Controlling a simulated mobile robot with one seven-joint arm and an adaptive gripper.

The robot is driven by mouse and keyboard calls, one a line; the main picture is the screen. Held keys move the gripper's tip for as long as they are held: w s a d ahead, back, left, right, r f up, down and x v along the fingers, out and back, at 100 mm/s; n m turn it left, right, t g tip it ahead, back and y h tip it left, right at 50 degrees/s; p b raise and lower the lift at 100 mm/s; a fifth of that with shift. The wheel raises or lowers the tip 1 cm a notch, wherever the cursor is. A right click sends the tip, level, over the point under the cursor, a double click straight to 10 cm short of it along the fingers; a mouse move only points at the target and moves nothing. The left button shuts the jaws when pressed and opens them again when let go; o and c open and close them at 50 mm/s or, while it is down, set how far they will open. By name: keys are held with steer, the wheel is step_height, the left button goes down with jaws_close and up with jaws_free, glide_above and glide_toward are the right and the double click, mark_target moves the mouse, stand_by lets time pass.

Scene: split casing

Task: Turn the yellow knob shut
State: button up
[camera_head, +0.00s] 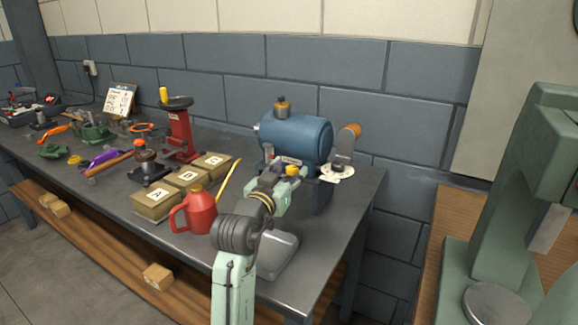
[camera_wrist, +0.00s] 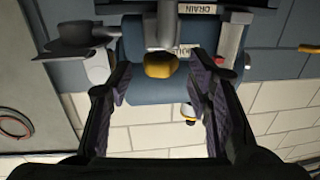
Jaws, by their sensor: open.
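The yellow knob (camera_wrist: 160,66) sits at the end of a grey stem on the front of the blue casing (camera_wrist: 150,108). In the wrist view it is between my two open fingers, with a gap on each side and no contact visible. In the head view the knob (camera_head: 292,169) shows just past my gripper (camera_head: 287,181), low on the front of the casing (camera_head: 300,138). My gripper partly covers the casing's lower front.
A red jug (camera_head: 197,212) and lettered boxes (camera_head: 157,200) stand left of my arm. A grey tray (camera_head: 277,253) lies beneath it. An orange-tipped lever (camera_head: 346,143) stands right of the casing. A red stand (camera_head: 180,132) and loose tools occupy the bench further left.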

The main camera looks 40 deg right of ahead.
steer(key=shift+w+d, duration=0.2)
steer(key=shift+d, duration=0.1)
steer(key=shift+c, duration=0.3)
jaws_close()
